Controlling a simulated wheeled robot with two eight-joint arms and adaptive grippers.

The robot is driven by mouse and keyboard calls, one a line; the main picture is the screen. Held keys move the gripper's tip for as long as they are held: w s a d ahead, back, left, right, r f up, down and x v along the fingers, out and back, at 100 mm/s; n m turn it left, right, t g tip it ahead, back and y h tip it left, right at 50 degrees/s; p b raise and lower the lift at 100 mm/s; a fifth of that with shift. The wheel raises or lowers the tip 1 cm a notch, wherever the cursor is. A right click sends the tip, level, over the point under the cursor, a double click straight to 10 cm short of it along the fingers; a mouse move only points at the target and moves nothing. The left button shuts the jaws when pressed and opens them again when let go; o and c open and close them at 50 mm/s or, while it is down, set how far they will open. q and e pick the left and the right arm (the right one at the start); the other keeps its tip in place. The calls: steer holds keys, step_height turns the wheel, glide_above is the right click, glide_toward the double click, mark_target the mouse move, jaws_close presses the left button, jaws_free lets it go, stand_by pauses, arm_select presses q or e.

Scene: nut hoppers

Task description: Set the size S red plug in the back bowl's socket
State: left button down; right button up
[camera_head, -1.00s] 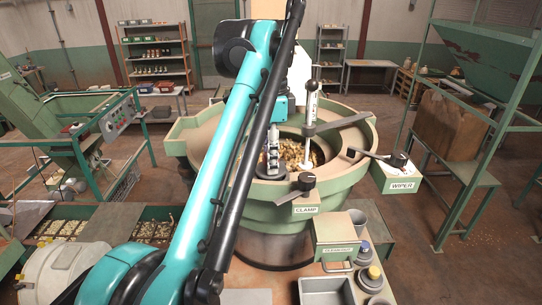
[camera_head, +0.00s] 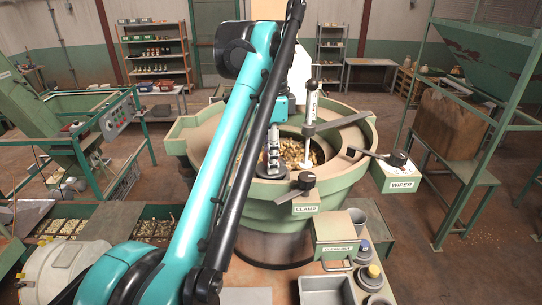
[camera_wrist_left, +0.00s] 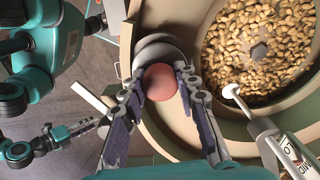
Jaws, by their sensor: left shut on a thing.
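My left gripper (camera_wrist_left: 166,92) is shut on the red plug (camera_wrist_left: 160,82), with one finger on each side of its rounded end. Grey round discs (camera_wrist_left: 153,48) show just beyond the plug; I cannot tell whether they are part of it or of a socket. In the head view my left gripper (camera_head: 272,160) points down over the inner rim of the green bowl (camera_head: 345,182), and its fingers hide the plug. No socket shows clearly. My right gripper (camera_wrist_left: 78,129) is off to the left in the left wrist view, apart from the bowl; its jaw opening is unclear.
Nuts (camera_wrist_left: 262,45) fill the bowl's middle. A white-footed rod (camera_head: 311,115) stands close to the right of my left gripper. The clamp lever (camera_head: 299,187) and wiper lever (camera_head: 385,158) sit on the rim. A grey tray (camera_head: 325,290) and cups lie in front.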

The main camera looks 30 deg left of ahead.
arm_select(q)
steer(key=shift+f+b, duration=0.3)
steer(key=shift+f, duration=0.15)
steer(key=c, duration=1.4)
jaws_free()
